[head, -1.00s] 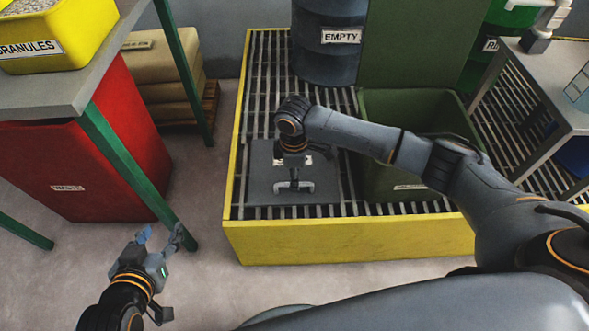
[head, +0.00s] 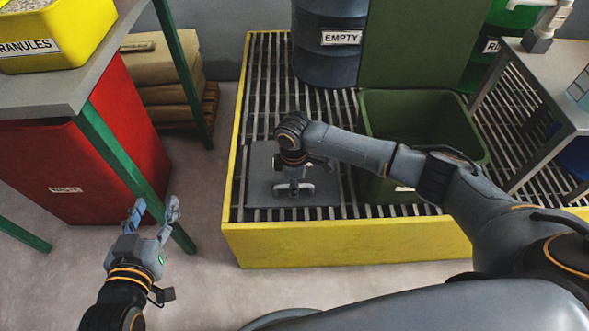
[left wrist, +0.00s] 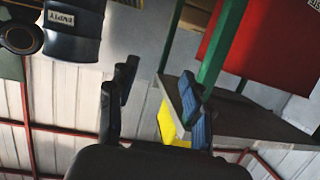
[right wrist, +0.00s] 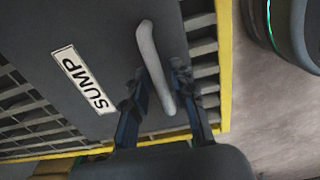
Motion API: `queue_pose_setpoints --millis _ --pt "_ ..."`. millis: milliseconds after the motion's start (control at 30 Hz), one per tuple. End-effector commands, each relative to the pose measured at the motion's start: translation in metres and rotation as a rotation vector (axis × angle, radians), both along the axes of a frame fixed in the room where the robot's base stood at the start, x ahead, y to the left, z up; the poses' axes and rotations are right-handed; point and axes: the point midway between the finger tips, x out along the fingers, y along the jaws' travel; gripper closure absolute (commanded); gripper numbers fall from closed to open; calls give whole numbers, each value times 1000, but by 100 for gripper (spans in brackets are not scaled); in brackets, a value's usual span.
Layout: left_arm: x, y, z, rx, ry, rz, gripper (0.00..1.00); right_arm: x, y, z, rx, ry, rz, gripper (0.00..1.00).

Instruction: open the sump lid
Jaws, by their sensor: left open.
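The sump lid (head: 262,192) is a dark grey square plate lying flat in the slatted deck; it looks closed. A pale bar handle (head: 300,190) crosses its near part. The right wrist view shows the lid (right wrist: 100,40), its white SUMP label (right wrist: 84,80) and the handle (right wrist: 154,65) close up. My right gripper (head: 293,178) is over the handle. Its fingers (right wrist: 165,95) are apart, with the handle between them; contact cannot be told. My left gripper (head: 154,210) is open and empty, over the floor left of the deck, and shows in the left wrist view (left wrist: 155,90).
The deck has a yellow rim (head: 340,242). A green bin (head: 400,192) stands right of the lid; a dark EMPTY drum (head: 328,60) stands behind it. A green-legged bench (head: 118,160) and red bin (head: 100,185) are near my left gripper. Floor between bench and deck is clear.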

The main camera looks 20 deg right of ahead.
Motion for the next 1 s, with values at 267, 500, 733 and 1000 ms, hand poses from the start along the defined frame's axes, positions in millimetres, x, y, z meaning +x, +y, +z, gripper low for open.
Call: queue_pose_setpoints --millis 267,500,733,1000 --pt "0 0 0 0 1 0 50 0 0 0 0 0 0 100" --pt "-7 4 -13 19 80 6 50 1 0 5 0 0 0 100" --pt "-18 9 -29 43 182 12 50 3 -1 9 -1 -2 0 100" --pt "-33 16 -47 71 301 21 50 6 -2 15 0 -4 -1 100"
